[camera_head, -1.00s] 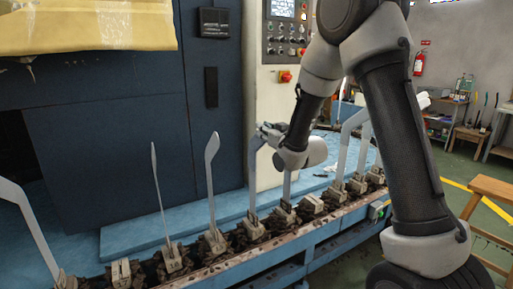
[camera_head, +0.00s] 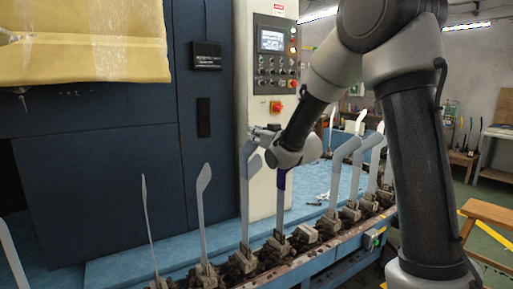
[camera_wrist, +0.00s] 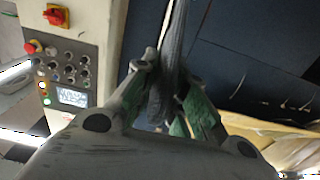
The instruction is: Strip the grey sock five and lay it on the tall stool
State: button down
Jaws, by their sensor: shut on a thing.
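My gripper (camera_head: 262,131) is at the top of a grey upright form in the machine's row, in the head view. It is shut on the grey sock (camera_wrist: 168,65), which hangs between the green-padded fingers in the wrist view. In the head view, grey material (camera_head: 249,160) stands at the top of the form just under the fingers. I cannot tell how much of the form is inside the sock. A wooden stool (camera_head: 490,212) stands on the floor at the right edge, partly cut off; its top looks bare.
Several other upright forms stand along the rail, including a thin one (camera_head: 149,220) and a paddle-shaped one (camera_head: 203,200). A control panel (camera_head: 274,55) is behind my gripper. A wrapped yellow package (camera_head: 90,40) hangs upper left. Open floor lies at the right.

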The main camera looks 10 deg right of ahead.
notch_tip(320, 180, up, 11)
dwell(0.8)
dwell(0.4)
